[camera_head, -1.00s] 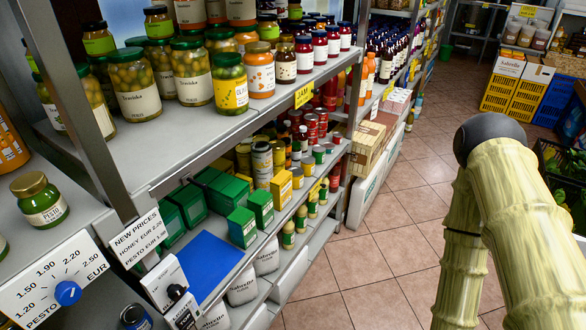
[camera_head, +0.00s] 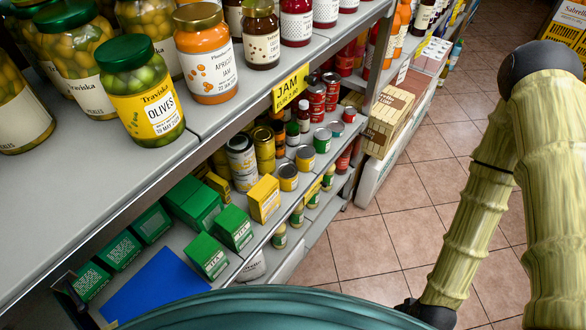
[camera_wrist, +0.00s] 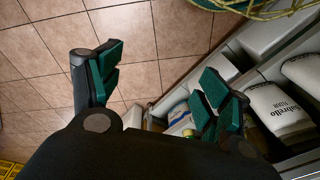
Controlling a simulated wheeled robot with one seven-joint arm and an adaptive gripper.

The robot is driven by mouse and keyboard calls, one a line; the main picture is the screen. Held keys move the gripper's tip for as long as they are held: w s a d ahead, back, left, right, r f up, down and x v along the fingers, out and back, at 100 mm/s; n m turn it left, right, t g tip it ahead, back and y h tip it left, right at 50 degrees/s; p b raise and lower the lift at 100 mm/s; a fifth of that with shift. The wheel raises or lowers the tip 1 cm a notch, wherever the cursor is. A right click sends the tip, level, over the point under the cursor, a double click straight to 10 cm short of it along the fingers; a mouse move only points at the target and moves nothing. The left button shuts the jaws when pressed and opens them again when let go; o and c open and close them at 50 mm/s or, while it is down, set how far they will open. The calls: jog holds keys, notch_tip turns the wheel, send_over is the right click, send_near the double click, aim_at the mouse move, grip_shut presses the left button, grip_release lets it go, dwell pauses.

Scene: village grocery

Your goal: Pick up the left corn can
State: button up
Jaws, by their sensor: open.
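Two small cans with yellow labels stand on the lower shelf in the head view; they may be the corn cans, but I cannot read their labels. The left one (camera_head: 288,177) is nearer, and the right one (camera_head: 305,157) is just behind it. A yellow box (camera_head: 264,199) stands close to the left can. My gripper (camera_wrist: 163,84) shows in the wrist view with its green-padded fingers wide apart and nothing between them. It is over the tiled floor beside the shelf's lower level, away from these cans. The head view hides the gripper.
Green boxes (camera_head: 207,255) and a blue panel (camera_head: 158,291) lie left on the same shelf. A tall can (camera_head: 241,163) stands behind the yellow box. The upper shelf with jars (camera_head: 207,55) overhangs. White bags (camera_wrist: 270,113) stand low beside the gripper. The tiled aisle (camera_head: 390,220) is clear.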

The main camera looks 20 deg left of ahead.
jog(key=w+a+f+n+t+y+b, duration=0.2)
jog(key=w+a+f+t+b, duration=0.15)
jog(key=w+a, duration=0.4)
jog(key=n+y+b, duration=1.3)
jog(key=y+b, duration=0.2)
jog(key=b, duration=0.1)
send_near(297, 176)
jog(key=a, duration=0.3)
jog(key=shift+g, duration=0.35)
jog(key=x, duration=0.5)
jog(key=shift+w+d+r+p, duration=0.1)
jog(key=shift+w+r+p, duration=0.05)
jog(key=shift+w+p, duration=0.25)
jog(key=shift+p+x, duration=0.55)
jog(key=shift+x, duration=2)
jog(key=shift+r, duration=0.15)
jog(key=c, duration=1.3)
